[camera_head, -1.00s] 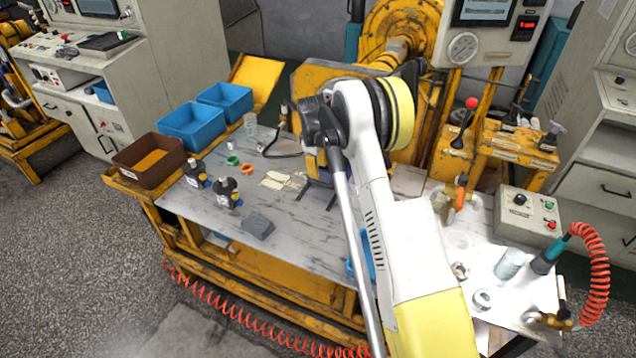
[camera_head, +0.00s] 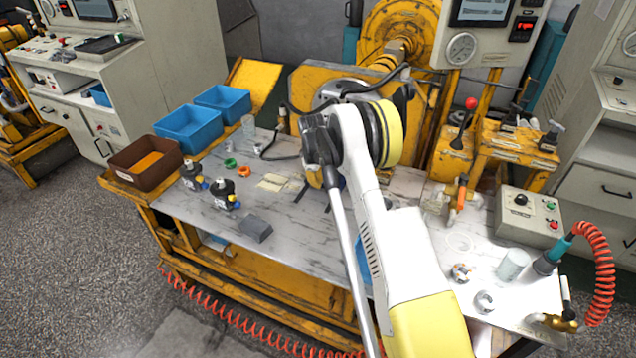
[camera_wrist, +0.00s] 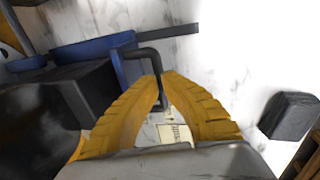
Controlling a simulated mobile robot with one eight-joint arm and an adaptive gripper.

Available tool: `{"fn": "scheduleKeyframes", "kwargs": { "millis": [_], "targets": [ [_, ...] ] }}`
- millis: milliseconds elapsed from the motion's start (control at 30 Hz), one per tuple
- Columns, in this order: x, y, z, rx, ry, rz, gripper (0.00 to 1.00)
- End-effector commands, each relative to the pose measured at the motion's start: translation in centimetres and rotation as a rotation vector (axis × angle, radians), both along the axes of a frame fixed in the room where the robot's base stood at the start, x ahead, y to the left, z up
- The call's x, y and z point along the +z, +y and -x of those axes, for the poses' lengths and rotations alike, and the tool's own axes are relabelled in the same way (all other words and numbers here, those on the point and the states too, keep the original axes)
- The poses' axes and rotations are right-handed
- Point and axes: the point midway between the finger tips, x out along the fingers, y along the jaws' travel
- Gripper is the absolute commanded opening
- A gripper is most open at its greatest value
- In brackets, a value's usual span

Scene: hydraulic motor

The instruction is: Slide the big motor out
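In the wrist view, the two yellow fingers of my gripper (camera_wrist: 161,77) come close together around a thin black bent handle (camera_wrist: 147,53). The handle runs between the fingertips, which look closed on it. It joins a blue base (camera_wrist: 90,47) beside a large dark body (camera_wrist: 80,90), which looks like the big motor; it is cut off at the left. In the head view my arm hides my fingers and most of the motor area, in front of the yellow machine (camera_head: 305,88). A grey round flange (camera_head: 340,90) shows there behind my wrist.
Two small black motors (camera_head: 223,193) and a grey block (camera_head: 256,229) are on the marble bench top (camera_head: 290,250). Blue bins (camera_head: 190,127) and a brown bin (camera_head: 146,163) line its left edge. A control box (camera_head: 528,215) and a coiled red hose (camera_head: 603,265) are at right.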

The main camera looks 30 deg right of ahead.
Motion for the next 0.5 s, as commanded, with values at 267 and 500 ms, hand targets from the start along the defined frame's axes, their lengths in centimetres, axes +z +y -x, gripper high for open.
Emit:
{"fn": "scheduleKeyframes", "kwargs": {
  "millis": [267,500],
  "targets": [
    [-0.2,0.0,0.1,0.000,0.001,0.000,0.00],
    [-0.2,3.0,2.3,0.003,0.004,-0.003,0.00]
  ]
}}
